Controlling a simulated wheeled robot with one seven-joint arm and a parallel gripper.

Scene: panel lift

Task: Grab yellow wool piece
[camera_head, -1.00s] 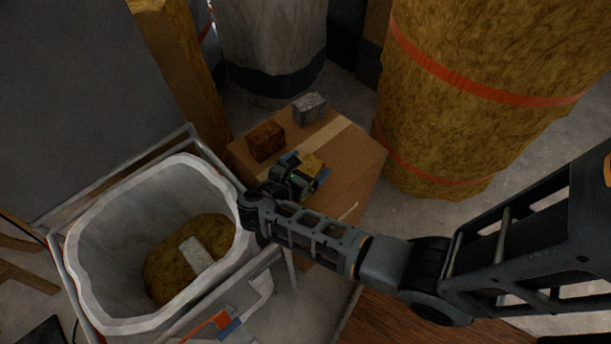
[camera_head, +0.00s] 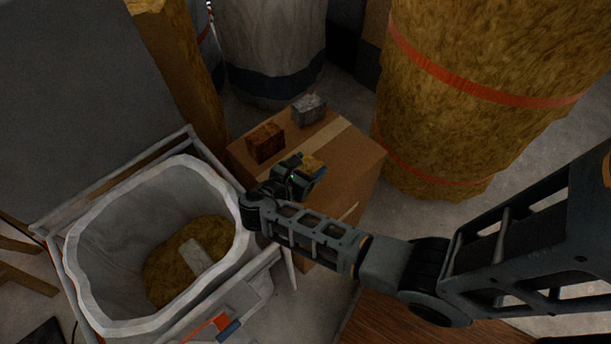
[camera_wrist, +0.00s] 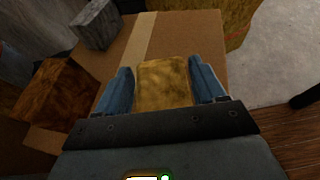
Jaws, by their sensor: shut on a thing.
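The yellow wool piece (camera_wrist: 164,84) is a small block between the two blue fingers of my gripper (camera_wrist: 165,85) in the wrist view. In the head view the yellow wool piece (camera_head: 313,166) shows at the end of my gripper (camera_head: 310,172), over the cardboard box (camera_head: 350,178). My gripper is shut on it, with a finger at each side. Whether the piece touches the box top is hard to tell.
A brown block (camera_head: 265,143) and a grey block (camera_head: 309,108) lie on the box. A lined bin (camera_head: 85,245) with yellow-brown material and a pale block stands at the left. A large strapped wool roll (camera_head: 460,90) stands at the right.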

